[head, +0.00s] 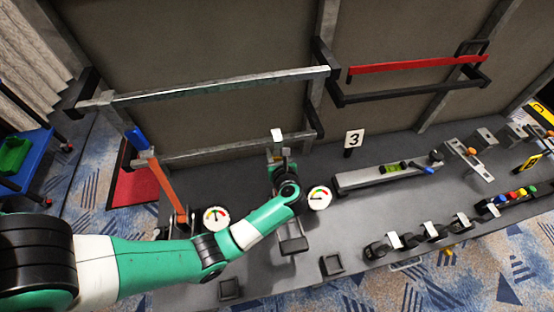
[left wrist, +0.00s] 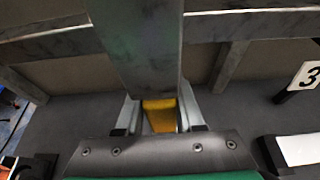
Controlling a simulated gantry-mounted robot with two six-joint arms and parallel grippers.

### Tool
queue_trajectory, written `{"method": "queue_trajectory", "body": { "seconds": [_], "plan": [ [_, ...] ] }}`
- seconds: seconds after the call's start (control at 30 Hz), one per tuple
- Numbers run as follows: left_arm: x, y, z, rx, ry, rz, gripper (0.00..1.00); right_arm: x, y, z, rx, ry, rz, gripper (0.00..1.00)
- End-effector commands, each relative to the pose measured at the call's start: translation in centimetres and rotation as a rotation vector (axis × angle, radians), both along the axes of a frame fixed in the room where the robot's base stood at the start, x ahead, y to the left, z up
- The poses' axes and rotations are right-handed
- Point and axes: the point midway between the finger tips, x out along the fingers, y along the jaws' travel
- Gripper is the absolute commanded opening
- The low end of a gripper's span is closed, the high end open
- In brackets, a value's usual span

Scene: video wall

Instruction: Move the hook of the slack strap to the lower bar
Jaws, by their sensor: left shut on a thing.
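My left gripper (head: 279,150) is at the lower bar (head: 215,151), near its right end. In the left wrist view its fingers (left wrist: 160,117) are shut on a yellow piece (left wrist: 160,113), which I take for part of a strap's hook. A broad grey metal piece (left wrist: 143,45) stands in front of it and hides its upper part. A white tip (head: 277,134) shows above the gripper; I cannot tell whether the hook is around the bar. The upper bar (head: 215,86) runs above. An orange strap (head: 167,187) stands at the left with a blue piece (head: 136,138) at its top. My right gripper is not in view.
Round gauges stand at the left (head: 216,218) and right (head: 319,198) of my forearm. A number 3 sign (head: 354,139) and a rail with a green vial (head: 390,167) are to the right. A red bar (head: 415,64) is at upper right. Small fixtures line the bench (head: 330,235) front.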

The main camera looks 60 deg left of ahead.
Motion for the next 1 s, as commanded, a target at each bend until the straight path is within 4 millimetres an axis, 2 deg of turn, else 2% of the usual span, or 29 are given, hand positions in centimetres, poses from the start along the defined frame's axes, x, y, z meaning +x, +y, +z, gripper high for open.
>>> {"method": "queue_trajectory", "body": {
  "seconds": [0.2,0.3,0.5,0.87,0.9,1.0],
  "plan": [
    [0.5,2.0,-0.1,0.0,-0.002,0.001,0.0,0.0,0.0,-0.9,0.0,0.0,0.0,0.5],
    [0.5,2.0,-1.3,-0.001,0.001,-0.001,0.0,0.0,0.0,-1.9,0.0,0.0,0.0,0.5],
    [0.6,1.9,-2.4,0.0,0.0,-0.001,0.0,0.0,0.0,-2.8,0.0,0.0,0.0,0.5],
    [0.6,1.9,-2.6,0.0,0.0,-0.001,0.0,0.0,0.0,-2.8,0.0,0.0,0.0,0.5],
    [0.6,1.9,-2.6,0.0,0.0,-0.001,0.39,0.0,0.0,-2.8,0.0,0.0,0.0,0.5],
    [0.5,1.9,-2.6,0.0,0.0,-0.001,0.57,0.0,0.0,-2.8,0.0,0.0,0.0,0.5]
  ]
}}
